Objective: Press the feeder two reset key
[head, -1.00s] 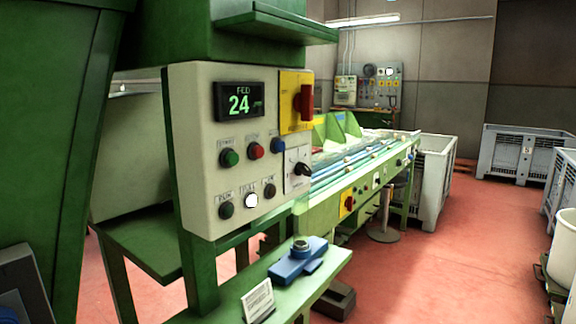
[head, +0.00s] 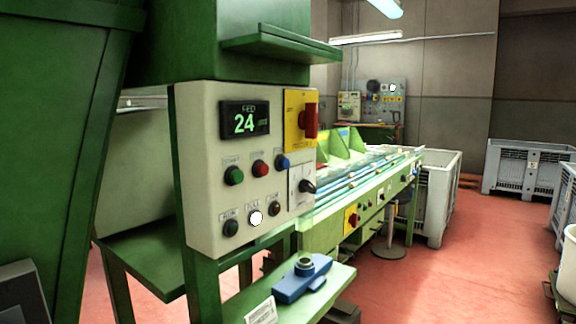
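A pale control panel (head: 205,160) is fixed to a green machine, left of centre in the head view. Its display (head: 244,121) reads 24 in green. Below it sit a green button (head: 234,176), a red button (head: 260,168) and a blue button (head: 282,162). A lower row holds a dark button (head: 230,228), a lit white button (head: 255,218) and another dark button (head: 274,209). The labels are too small to read, so I cannot tell which one is the feeder two reset key. Neither gripper shows.
A red switch on a yellow plate (head: 293,130) and a black knob (head: 307,186) are on the panel's right side. A green shelf below holds a blue device (head: 301,279) and a white card (head: 261,312). A conveyor (head: 345,205) runs back. Red floor is open at right.

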